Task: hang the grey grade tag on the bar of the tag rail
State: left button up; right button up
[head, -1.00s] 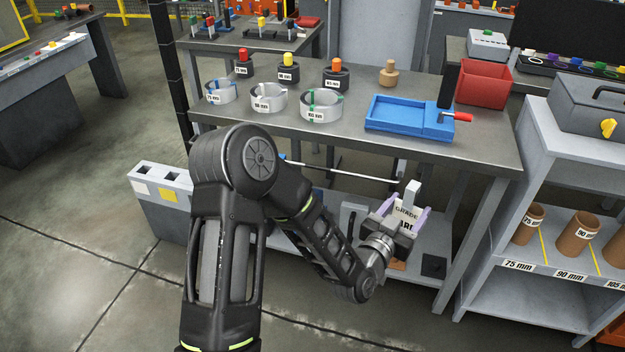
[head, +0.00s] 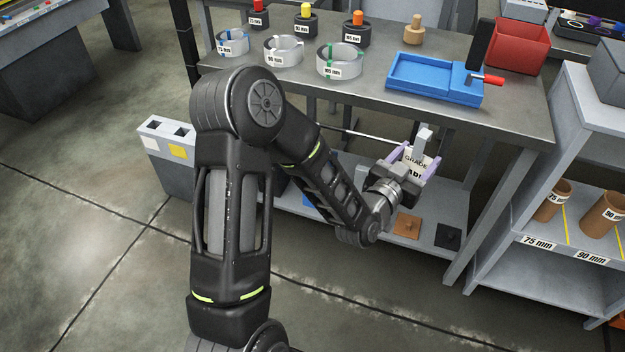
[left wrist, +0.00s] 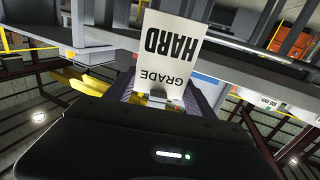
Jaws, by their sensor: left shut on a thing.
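The pale grey grade tag (head: 417,163), lettered GRADE and HARD, is in my left gripper (head: 414,165) below the front edge of the steel table. The gripper is shut on the tag, with its lilac fingers on either side. In the left wrist view the tag (left wrist: 168,50) shows upside down between the fingers (left wrist: 165,98). The thin pale bar (head: 360,134) of the tag rail runs under the table edge towards the tag. Its right end is near the tag; I cannot tell whether they touch.
The steel table (head: 370,98) carries ring coils, a blue tray (head: 420,78) with a red handle and a red bin (head: 518,45). A lower shelf (head: 350,195) lies below the gripper. A grey rack (head: 582,140) with brown tubes stands at right.

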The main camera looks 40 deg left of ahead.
pick_arm(q)
jog(key=s+a+f+n+y+b, duration=0.1)
jog(key=s+a+f+b, duration=0.2)
jog(key=a+b, duration=0.4)
jog(key=s+a+f+n+y+b, duration=0.1)
jog(key=s+a+f+y+b, duration=0.1)
jog(key=s+a+f+b, duration=0.2)
jog(key=s+a+f+n+g+y+b, duration=0.1)
jog(key=s+a+f+y+b, duration=0.1)
jog(key=a+b, duration=0.8)
jog(key=s+f+b, duration=0.1)
jog(key=s+b, duration=0.1)
jog(key=b, duration=0.2)
jog(key=shift+s+a+f+n, duration=0.2)
jog(key=shift+n, duration=0.1)
pick_arm(e)
notch_tip(320, 180, down, 28)
jog(key=w+d, duration=0.1)
jog(key=w, duration=0.1)
jog(key=shift+d+r+t, duration=0.25)
jog(key=shift+d+t, duration=0.05)
jog(key=shift+d, duration=0.05)
pick_arm(q)
jog(key=shift+b, duration=0.35)
pick_arm(e)
jog(key=shift+f, duration=0.1)
